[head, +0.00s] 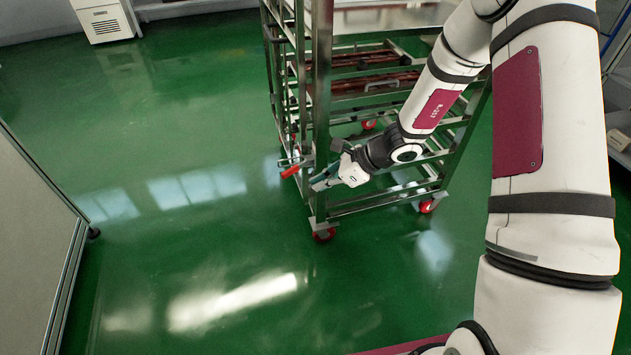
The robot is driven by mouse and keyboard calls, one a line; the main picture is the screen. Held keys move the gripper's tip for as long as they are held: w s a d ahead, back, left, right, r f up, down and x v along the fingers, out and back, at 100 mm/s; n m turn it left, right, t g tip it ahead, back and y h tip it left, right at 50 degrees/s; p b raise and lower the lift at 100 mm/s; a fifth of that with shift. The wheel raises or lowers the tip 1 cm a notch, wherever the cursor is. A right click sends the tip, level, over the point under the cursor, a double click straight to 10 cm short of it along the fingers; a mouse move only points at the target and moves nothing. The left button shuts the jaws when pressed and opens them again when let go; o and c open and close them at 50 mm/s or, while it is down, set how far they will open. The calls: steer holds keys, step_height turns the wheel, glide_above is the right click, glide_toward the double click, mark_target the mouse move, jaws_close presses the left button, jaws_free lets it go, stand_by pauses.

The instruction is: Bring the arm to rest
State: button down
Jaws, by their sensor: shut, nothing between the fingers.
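My arm reaches in from the right side of the head view and bends down toward the middle. My gripper (322,180) is at its end, pointing left and a little down. It is small in the picture, shut and empty. It appears in front of the lower part of a metal rack trolley (321,110), close to its near upright post. I cannot tell whether it touches the post.
The trolley stands on red-hubbed castors (323,235). A pale panel (35,240) stands at the left edge. A white cabinet (104,22) is at the back left. The green floor (180,130) between is clear.

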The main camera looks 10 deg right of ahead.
steer(key=shift+r, duration=0.1)
stand_by(0.5)
steer(key=s+a+r+n+g+h, duration=0.1)
steer(key=s+a+r+n+g, duration=0.1)
steer(key=s+r+n, duration=0.7)
steer(key=s+a+r+n+g, duration=0.1)
steer(key=s+r+n, duration=0.4)
steer(key=r, duration=0.7)
steer(key=s+d+r+n+h, duration=0.2)
steer(key=s+d+n, duration=0.15)
steer(key=s, duration=0.45)
steer(key=s+d+r+n+h, duration=0.2)
steer(key=s+d+h, duration=0.15)
steer(key=s, duration=0.55)
steer(key=s+d+r+n+h, duration=0.2)
steer(key=s+d+r+n, duration=0.15)
steer(key=s, duration=0.45)
step_height(320, 180, up, 31)
steer(key=d+t+p, duration=0.1)
steer(key=t+p, duration=0.2)
steer(key=p, duration=2.6)
steer(key=shift+s+f+m+t+p, duration=0.2)
steer(key=shift+m+t+p, duration=0.1)
steer(key=shift+t+p, duration=0.1)
steer(key=shift+w, duration=0.1)
